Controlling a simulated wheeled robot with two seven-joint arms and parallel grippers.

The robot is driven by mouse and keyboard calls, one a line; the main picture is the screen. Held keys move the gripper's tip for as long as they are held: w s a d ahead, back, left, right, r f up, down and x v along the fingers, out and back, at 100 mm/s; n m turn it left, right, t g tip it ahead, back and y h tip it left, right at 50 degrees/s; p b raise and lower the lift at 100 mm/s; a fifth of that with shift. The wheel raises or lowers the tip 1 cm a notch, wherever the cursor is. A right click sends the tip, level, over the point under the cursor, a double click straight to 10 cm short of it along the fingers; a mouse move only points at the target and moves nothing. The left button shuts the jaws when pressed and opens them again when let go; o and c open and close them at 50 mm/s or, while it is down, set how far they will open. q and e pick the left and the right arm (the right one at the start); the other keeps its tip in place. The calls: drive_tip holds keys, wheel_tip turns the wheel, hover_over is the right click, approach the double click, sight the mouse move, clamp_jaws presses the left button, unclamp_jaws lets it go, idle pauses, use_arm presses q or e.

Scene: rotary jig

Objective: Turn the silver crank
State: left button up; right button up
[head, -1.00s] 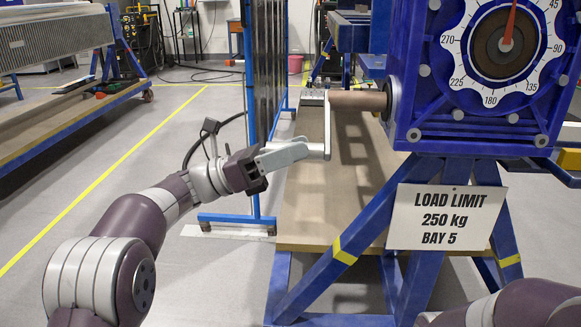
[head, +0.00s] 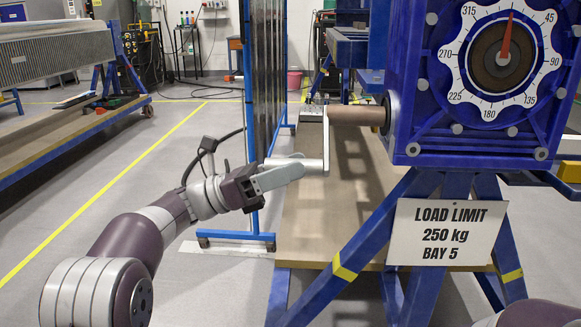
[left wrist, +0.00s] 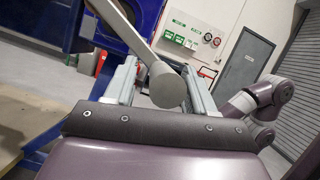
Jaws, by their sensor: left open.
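The silver crank (head: 326,140) sits at the end of a brown shaft (head: 357,116) on the left side of the blue gearbox. Its arm hangs down, and its handle points left towards my left gripper (head: 296,168). In the left wrist view the round end of the crank handle (left wrist: 165,85) lies between the two open fingers of my left gripper (left wrist: 160,68). I cannot tell whether either finger touches it. The red pointer on the white dial (head: 487,101) stands just right of straight up. My right gripper is out of the frame.
The blue gearbox (head: 413,137) stands on a blue frame with a load limit sign (head: 447,235). A wooden board (head: 300,220) lies below the crank. A blue-framed screen (head: 249,110) stands behind my left gripper. Open floor lies to the left.

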use_arm(q)
drive_tip(key=p+v, duration=0.3)
drive_tip(key=v, duration=0.9)
drive_tip(key=shift+a, duration=0.15)
